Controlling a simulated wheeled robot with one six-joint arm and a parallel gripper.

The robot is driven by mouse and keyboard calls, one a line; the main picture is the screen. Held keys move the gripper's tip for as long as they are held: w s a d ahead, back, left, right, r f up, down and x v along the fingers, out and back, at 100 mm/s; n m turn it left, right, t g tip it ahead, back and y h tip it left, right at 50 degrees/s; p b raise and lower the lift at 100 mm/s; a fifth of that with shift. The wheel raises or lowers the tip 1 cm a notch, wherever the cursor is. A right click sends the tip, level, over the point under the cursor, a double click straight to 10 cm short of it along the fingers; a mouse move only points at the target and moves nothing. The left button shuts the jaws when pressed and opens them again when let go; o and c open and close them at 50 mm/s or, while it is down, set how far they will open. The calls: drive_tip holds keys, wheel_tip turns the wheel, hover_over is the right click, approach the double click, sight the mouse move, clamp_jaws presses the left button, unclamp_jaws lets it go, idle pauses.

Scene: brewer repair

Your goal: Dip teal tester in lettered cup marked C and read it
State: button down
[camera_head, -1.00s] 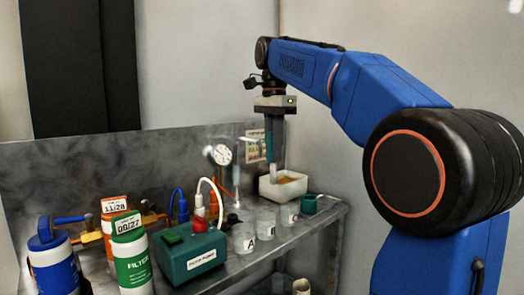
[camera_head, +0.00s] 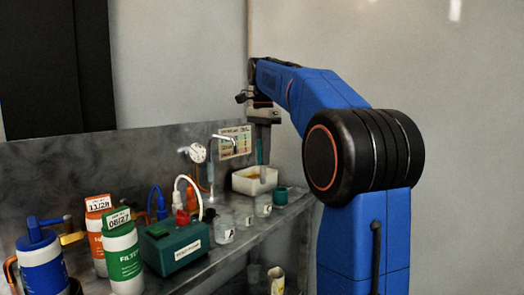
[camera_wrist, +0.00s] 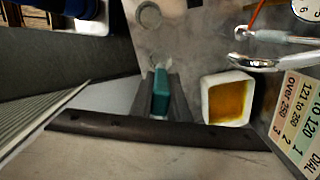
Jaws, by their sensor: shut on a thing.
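My gripper (camera_head: 262,140) is shut on the teal tester (camera_head: 259,153), which hangs roughly upright near the white dish (camera_head: 240,184). In the wrist view the tester (camera_wrist: 160,92) sits between the two dark fingers, left of the white dish (camera_wrist: 207,100). Several clear cups stand in a row on the bench: the nearest, marked A (camera_head: 225,232), then a second cup (camera_head: 244,217), then the farthest cup (camera_head: 263,206) by the dish. Letters on the farther two are too small to read now. The tester is apart from the cups.
A green pump box (camera_head: 175,245) and orange, green and blue filter bottles stand at left. A small teal pot (camera_head: 280,196) is right of the cups. A dial gauge (camera_head: 197,153), a spout (camera_head: 226,137) and a chart (camera_head: 236,142) are at the back. The bench's right edge is close.

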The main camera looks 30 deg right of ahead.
sight(263, 180)
drive_tip(key=shift+f, duration=4.5)
drive_tip(key=shift+r, duration=4.25)
drive_tip(key=shift+s, duration=0.1)
drive_tip(key=shift+t, duration=0.6)
drive_tip(key=t, duration=0.3)
drive_tip(key=shift+t, duration=1.1)
